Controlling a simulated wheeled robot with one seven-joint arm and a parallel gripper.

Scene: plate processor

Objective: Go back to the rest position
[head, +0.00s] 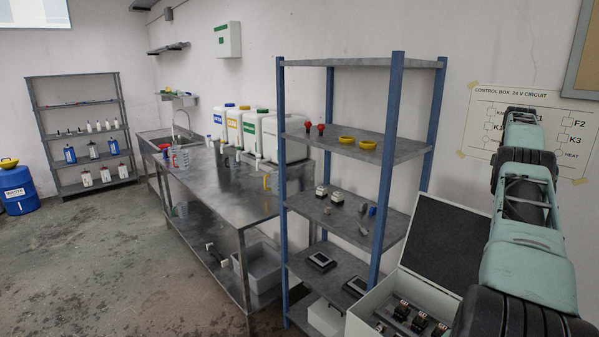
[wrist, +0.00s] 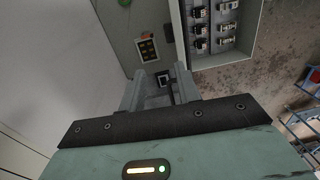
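My gripper (wrist: 162,86) is in the lower middle of the wrist view. Its two grey fingers stand apart, and it looks open. A small dark, pale-edged item (wrist: 163,79) shows between the fingers; I cannot tell what it is, and nothing looks clamped. In the head view my arm rises along the right side, in front of the wall diagram, and the gripper itself cannot be made out there.
An open control box (head: 385,325) with dark relays stands at the lower right; its inside (wrist: 240,30) also shows in the wrist view. A blue-post shelf (head: 391,160) stands beside it. A steel table (head: 215,190) is further left. Open floor (head: 90,270) lies left.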

